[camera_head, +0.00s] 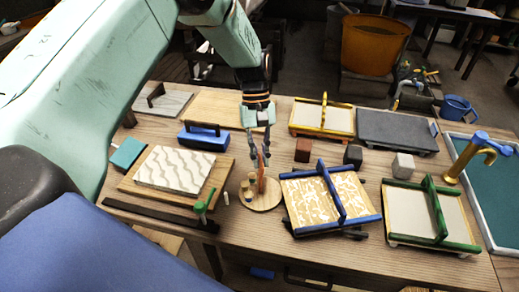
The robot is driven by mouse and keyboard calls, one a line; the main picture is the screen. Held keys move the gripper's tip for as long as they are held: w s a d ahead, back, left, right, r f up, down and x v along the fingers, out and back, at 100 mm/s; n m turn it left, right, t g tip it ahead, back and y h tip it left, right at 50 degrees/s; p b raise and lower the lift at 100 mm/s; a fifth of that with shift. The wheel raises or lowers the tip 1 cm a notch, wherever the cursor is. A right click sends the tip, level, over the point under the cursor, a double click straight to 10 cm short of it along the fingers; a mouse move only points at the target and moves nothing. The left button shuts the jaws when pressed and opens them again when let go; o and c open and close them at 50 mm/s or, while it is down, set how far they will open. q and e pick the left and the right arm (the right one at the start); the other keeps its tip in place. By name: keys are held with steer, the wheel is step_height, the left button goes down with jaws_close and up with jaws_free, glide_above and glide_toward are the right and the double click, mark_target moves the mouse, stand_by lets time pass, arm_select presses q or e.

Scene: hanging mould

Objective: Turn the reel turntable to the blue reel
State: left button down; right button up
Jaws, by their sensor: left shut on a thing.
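The reel turntable (264,203) is a round wooden disc on the table, near its middle. Small pale wooden reels (246,185) stand on its left side. An orange-brown upright piece (261,178) stands at its centre. My left gripper (260,150) points down from above and is shut on this upright piece. A blue reel cannot be made out, as the gripper and the small size hide detail. My right gripper is not in view.
A blue-framed screen (312,228) lies close to the right of the turntable. A wooden board with a wavy-patterned panel (172,170) lies left, with a green-handled tool (201,208). A brass tap (474,155) is far right.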

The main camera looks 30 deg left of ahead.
arm_select(q)
steer(key=shift+w+d+r+m+g+y+p, duration=0.15)
steer(key=shift+m+y+p, duration=0.25)
steer(key=shift+m, duration=0.75)
steer(key=shift+s+f+m+g+y+p, duration=0.1)
steer(key=shift+m+g+y+p, duration=0.25)
steer(key=shift+m, duration=0.8)
steer(key=shift+w, duration=0.1)
steer(key=shift+r, duration=0.1)
steer(key=c, duration=1.4)
jaws_free()
steer(key=v, duration=1.1)
steer(key=shift+r, duration=0.45)
